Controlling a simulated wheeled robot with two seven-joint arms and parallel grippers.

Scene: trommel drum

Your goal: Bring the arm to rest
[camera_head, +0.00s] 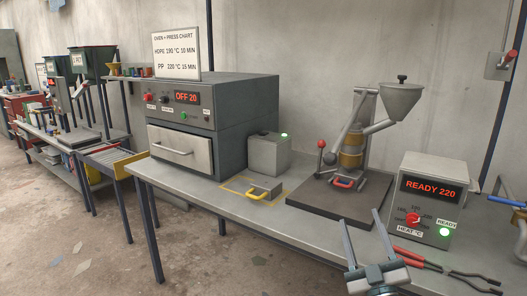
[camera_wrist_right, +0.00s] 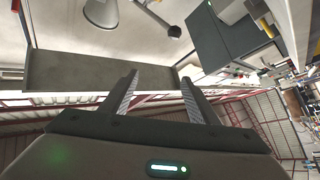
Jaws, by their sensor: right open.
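My right gripper (camera_head: 358,215) is at the lower right in the head view, over the front of the workbench (camera_head: 240,205). Its two fingers stand apart and point up and away, with nothing between them. In the right wrist view the same fingers (camera_wrist_right: 159,76) are spread and empty. My left gripper is in neither view.
Near the gripper are a press on a dark base (camera_head: 310,196) with a grey hopper (camera_head: 402,100), a heater box reading READY 220 (camera_head: 412,215) and red-handled pliers (camera_head: 415,258).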

